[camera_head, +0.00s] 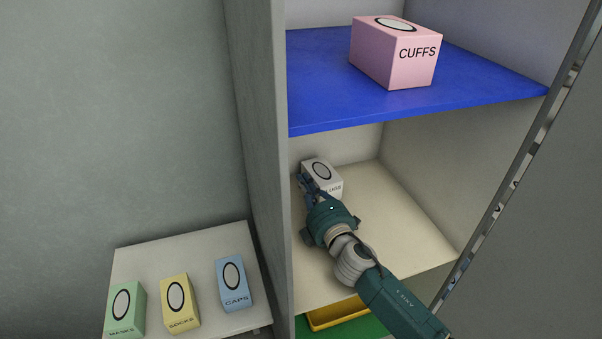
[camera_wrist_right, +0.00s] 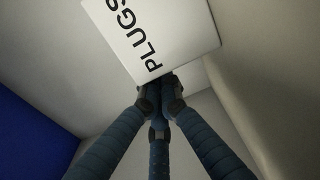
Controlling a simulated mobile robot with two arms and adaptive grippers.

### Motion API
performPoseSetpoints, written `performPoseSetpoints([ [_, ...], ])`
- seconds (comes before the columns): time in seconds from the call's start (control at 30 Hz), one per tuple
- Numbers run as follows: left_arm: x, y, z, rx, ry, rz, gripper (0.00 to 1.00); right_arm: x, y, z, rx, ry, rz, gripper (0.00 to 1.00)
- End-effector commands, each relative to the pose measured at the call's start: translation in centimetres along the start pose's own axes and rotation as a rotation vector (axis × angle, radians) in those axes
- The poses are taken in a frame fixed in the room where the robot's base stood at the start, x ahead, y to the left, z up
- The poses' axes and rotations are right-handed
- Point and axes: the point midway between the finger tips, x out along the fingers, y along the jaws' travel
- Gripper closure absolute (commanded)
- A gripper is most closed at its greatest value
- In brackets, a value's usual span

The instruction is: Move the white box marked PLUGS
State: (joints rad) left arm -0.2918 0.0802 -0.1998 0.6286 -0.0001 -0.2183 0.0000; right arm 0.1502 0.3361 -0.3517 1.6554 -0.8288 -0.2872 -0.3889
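The white box marked PLUGS (camera_head: 323,177) is on the cream middle shelf of the cabinet, towards the back left. Its lettered face also shows in the right wrist view (camera_wrist_right: 160,32), tilted in that picture. My right gripper (camera_head: 307,184) is at the box's front left and hides part of it. In the right wrist view its blue fingers (camera_wrist_right: 160,95) come close together at the box's lower edge. Whether they grip the box or only stand against it cannot be told. My left gripper is in neither view.
A pink CUFFS box (camera_head: 396,55) stands on the blue upper shelf (camera_head: 325,80), above my arm. The cabinet's left wall (camera_head: 262,150) is close to my gripper. Left of it, a low surface (camera_head: 150,258) holds green, yellow and blue boxes. The cream shelf (camera_head: 410,215) is clear at right.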

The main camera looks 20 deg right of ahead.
Motion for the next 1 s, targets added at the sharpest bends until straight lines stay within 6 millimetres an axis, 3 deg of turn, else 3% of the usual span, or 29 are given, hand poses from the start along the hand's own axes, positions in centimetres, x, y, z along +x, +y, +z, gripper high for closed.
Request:
performPoseSetpoints([
  [0.1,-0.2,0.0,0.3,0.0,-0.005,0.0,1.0,1.6,0.1,0.0,0.001,0.0,0.001,1.0],
  [0.3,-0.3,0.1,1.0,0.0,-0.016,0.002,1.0,2.7,0.0,0.0,0.001,0.0,0.001,1.0],
  [0.67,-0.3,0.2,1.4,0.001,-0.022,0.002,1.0,2.6,-0.1,0.2,0.0,0.0,0.0,1.0],
  [0.9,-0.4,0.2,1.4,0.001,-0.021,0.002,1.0,1.7,-0.1,2.9,-0.002,0.0,0.0,1.0],
  [1.0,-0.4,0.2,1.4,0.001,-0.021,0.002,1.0,1.6,0.0,2.9,0.001,0.002,0.0,1.0],
])
